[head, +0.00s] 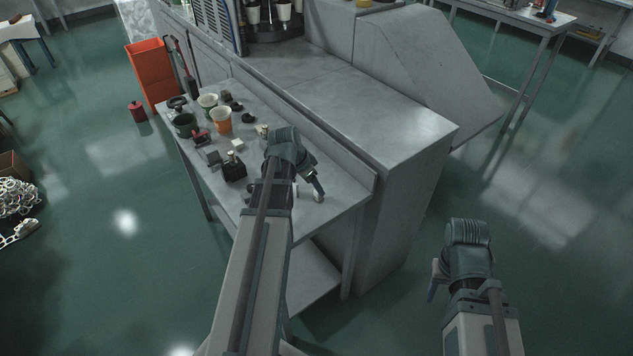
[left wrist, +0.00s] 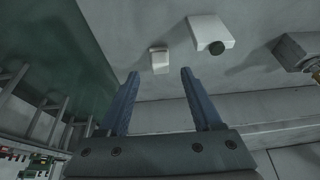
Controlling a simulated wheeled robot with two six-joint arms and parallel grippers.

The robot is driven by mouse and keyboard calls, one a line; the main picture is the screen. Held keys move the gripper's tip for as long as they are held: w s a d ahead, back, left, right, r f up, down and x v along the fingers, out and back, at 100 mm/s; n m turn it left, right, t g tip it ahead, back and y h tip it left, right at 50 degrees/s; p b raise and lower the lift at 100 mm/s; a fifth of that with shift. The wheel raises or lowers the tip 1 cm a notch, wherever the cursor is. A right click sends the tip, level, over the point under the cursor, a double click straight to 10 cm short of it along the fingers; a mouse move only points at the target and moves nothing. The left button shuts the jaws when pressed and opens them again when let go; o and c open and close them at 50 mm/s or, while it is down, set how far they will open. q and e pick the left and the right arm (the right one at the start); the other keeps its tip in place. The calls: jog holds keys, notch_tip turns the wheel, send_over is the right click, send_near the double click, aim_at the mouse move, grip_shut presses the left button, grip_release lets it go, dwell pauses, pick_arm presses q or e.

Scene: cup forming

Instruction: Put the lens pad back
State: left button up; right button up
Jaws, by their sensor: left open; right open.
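A small pale block (left wrist: 159,60), which may be the lens pad, is on the grey surface in the left wrist view, just beyond and between my left fingertips. My right gripper (head: 434,284) is open, off to the right over the floor.
The grey machine (head: 375,115) rises behind the table. An orange bin (head: 152,75) stands at the left. The floor around my right arm is clear.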

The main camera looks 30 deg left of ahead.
pick_arm(q)
jog(key=d+p+v, duration=0.1)
jog(key=p+v, duration=0.4)
jog(key=v, duration=0.2)
jog(key=shift+a, duration=0.45)
jog(key=shift+d+r, duration=0.1)
jog(key=s+d+g+y, duration=0.1)
jog(key=s+d, duration=0.3)
jog(key=d, duration=0.6)
jog(key=s+d+f+g+y, duration=0.1)
jog(key=s+d, duration=0.3)
jog(key=d, duration=0.7)
jog(key=s+d+g+y, duration=0.1)
jog(key=s+d, duration=0.3)
jog(key=d, duration=0.7)
jog(key=shift+f+n+g, duration=0.25)
jog(key=shift+n+g, duration=0.15)
jog(key=shift+g, duration=0.5)
jog(key=shift+a, duration=0.1)
